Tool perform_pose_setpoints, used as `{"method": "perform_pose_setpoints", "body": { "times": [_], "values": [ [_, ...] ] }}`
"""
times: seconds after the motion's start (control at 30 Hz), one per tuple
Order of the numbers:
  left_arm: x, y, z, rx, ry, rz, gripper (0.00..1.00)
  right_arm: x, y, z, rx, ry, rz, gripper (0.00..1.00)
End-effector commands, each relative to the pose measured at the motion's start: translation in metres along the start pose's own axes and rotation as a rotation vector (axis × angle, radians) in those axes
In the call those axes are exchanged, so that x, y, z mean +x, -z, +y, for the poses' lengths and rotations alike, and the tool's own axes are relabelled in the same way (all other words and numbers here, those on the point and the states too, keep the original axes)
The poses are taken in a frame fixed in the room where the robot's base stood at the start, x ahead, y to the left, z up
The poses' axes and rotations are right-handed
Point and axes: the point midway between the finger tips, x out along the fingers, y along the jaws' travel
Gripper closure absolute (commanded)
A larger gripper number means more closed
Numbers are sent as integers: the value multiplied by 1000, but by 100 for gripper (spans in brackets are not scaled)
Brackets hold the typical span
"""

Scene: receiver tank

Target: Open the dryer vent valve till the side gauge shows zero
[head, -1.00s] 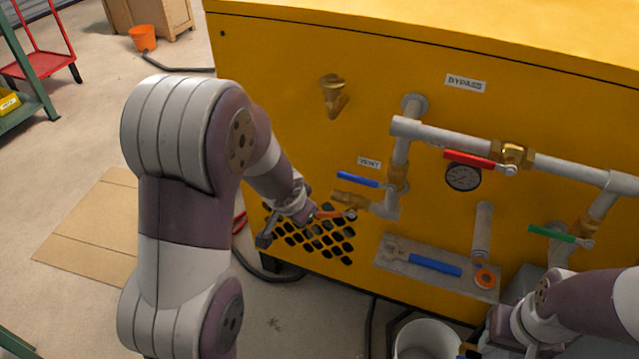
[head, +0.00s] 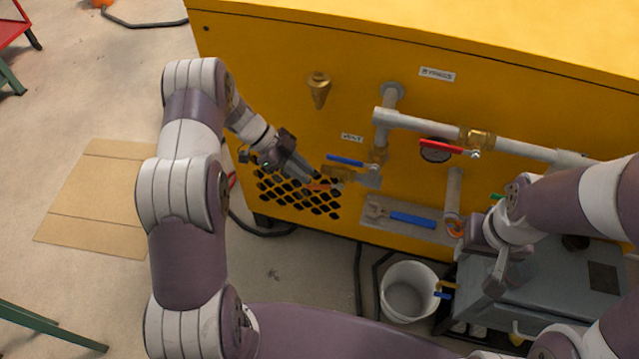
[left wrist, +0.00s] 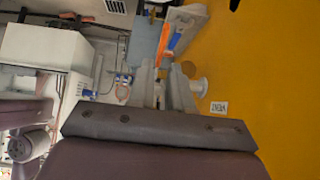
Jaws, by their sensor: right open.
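The white vent label (head: 352,138) is on the yellow cabinet, above a blue lever (head: 345,161) and a brass valve (head: 338,174) with an orange lever (head: 320,187). My left gripper (head: 312,177) is at the orange lever's end. In the left wrist view the orange lever (left wrist: 173,42) starts at the tips of my left gripper (left wrist: 163,72); whether the fingers grip it is unclear. The round gauge (head: 435,154) is partly behind a red lever (head: 442,148), its reading illegible. My right gripper (head: 496,275) is open, pointing down, away from the valves.
A white bucket (head: 408,290) stands on the floor beside a grey cart (head: 560,285). A shelf plate with a blue-handled wrench (head: 412,220) is below the pipes. Cardboard (head: 95,200) lies on the floor at left. A brass funnel-shaped fitting (head: 318,90) sticks out above the vent.

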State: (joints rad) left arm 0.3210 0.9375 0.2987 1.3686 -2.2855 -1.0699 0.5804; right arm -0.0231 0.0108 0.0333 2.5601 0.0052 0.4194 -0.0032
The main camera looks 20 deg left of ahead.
Motion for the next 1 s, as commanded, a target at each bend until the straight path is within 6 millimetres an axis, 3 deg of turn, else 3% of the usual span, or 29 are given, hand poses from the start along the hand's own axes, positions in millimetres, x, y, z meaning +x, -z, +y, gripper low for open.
{"method": "perform_pose_setpoints", "body": {
  "times": [0.1,0.3,0.63,0.67,0.7,1.0],
  "values": [
    [31,-1,1,0,-2,1,81,5,-1,0,0,0,0,57],
    [61,0,0,1,1,0,81,8,-1,0,0,0,0,57],
    [67,0,0,1,3,-1,81,8,-1,0,0,0,0,57],
    [67,0,0,1,3,-1,87,8,-1,0,0,0,0,57],
    [67,0,0,1,3,-1,100,8,-1,0,0,0,0,57],
    [71,2,0,0,2,9,100,10,-1,0,0,0,0,57]
  ]
}}
